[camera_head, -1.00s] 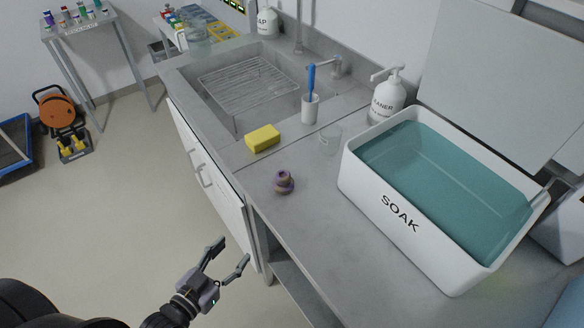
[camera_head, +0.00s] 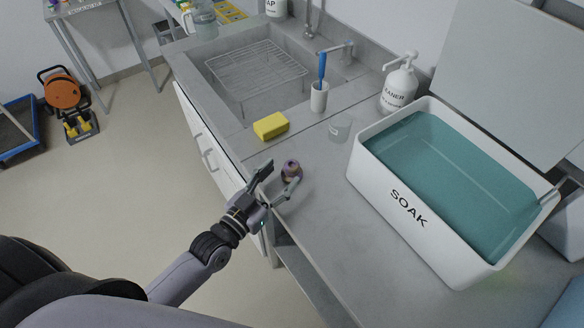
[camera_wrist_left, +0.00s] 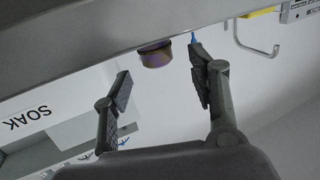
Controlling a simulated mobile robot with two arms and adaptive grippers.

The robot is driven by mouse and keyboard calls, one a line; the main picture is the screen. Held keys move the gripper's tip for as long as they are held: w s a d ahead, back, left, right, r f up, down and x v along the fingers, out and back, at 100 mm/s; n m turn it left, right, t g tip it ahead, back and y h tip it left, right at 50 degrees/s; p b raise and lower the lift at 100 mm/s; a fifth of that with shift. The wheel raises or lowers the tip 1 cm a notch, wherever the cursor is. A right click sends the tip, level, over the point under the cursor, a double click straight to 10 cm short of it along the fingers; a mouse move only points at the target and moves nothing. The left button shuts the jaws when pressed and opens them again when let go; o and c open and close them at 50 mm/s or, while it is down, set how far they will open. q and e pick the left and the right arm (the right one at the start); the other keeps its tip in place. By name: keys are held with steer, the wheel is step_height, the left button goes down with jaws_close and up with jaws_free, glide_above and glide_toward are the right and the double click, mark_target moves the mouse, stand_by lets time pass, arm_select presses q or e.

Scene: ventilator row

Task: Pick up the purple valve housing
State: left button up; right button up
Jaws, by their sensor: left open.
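The purple valve housing (camera_head: 291,170) is a small, rounded piece with tan-brown parts, standing on the grey counter near its front edge. My left gripper (camera_head: 281,178) is open and empty at the counter's front edge, its fingertips close to the housing on its near side. In the left wrist view the housing (camera_wrist_left: 155,54) shows ahead, between the two spread fingers (camera_wrist_left: 160,82), partly hidden by the counter edge (camera_wrist_left: 90,45). I cannot tell from these views whether a finger touches it. My right gripper is not in view.
A white SOAK tub (camera_head: 390,206) of teal liquid stands to the right. A yellow sponge (camera_head: 271,126), a clear cup (camera_head: 340,128), a blue brush in a holder (camera_head: 319,97) and a cleaner bottle (camera_head: 399,88) stand behind. The sink (camera_head: 258,75) lies at the back left.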

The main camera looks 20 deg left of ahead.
mark_target(287, 170)
arm_select(q)
steer(key=shift+w+d+r, duration=0.1)
steer(key=shift+w+d, duration=0.15)
steer(key=shift+w, duration=0.35)
steer(key=p+x, duration=0.1)
steer(key=x, duration=0.2)
steer(key=shift+w+d+p, duration=0.1)
steer(key=shift+w+p, duration=0.2)
steer(key=shift+w+d, duration=0.15)
steer(key=shift+w, duration=0.2)
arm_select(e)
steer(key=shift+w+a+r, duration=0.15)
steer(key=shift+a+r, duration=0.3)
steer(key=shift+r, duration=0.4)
arm_select(q)
steer(key=shift+s, duration=0.1)
steer(key=shift+c, duration=0.3)
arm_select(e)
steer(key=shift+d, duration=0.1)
arm_select(q)
steer(key=shift+c, duration=1.2)
steer(key=c, duration=1)
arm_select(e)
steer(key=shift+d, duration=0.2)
